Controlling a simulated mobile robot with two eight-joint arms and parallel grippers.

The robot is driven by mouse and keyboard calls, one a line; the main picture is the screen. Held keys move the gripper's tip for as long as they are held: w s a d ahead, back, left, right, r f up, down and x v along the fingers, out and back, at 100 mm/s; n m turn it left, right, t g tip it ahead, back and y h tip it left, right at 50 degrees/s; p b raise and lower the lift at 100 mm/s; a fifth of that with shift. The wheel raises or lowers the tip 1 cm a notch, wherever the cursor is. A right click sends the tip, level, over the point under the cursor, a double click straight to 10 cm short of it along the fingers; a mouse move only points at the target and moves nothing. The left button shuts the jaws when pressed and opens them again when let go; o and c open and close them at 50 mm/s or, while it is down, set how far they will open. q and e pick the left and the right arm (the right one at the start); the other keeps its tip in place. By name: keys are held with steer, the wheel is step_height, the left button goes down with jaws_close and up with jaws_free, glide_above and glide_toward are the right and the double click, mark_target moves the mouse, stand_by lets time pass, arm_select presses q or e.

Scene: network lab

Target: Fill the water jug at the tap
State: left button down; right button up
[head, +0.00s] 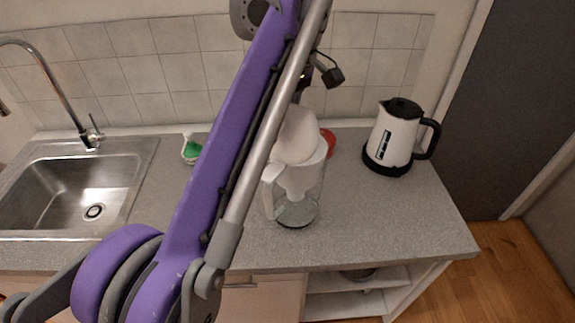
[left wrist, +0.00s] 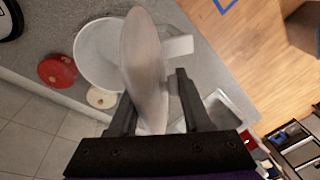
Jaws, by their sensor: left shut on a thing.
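The water jug (head: 298,208) stands upright on the grey counter, right of the sink, with a clear body, white top and white handle (head: 268,190). My left gripper (left wrist: 153,85) is shut on a pale oval piece that looks like the jug's lid (left wrist: 145,55). The lid (head: 300,135) is tilted on edge over the jug's top; I cannot tell whether it still touches it. In the left wrist view the jug's white round top (left wrist: 95,55) shows behind the lid. The curved metal tap (head: 55,85) stands behind the sink (head: 75,185). My right gripper is not in view.
A white and black kettle (head: 393,140) stands at the right of the counter. A red round thing (head: 329,143) sits behind the jug, with a cream disc (left wrist: 101,98) near it. A green and white bottle (head: 191,149) stands by the wall. The counter's right front is clear.

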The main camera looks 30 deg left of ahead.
arm_select(q)
steer(key=shift+w, duration=0.15)
steer(key=shift+w+r, duration=0.2)
steer(key=shift+r, duration=0.4)
step_height(320, 180, up, 4)
steer(key=shift+s+r+p, duration=0.1)
steer(key=shift+r+p, duration=0.1)
steer(key=shift+p, duration=0.7)
steer(key=shift+r+p, duration=0.8)
steer(key=shift+r, duration=1.3)
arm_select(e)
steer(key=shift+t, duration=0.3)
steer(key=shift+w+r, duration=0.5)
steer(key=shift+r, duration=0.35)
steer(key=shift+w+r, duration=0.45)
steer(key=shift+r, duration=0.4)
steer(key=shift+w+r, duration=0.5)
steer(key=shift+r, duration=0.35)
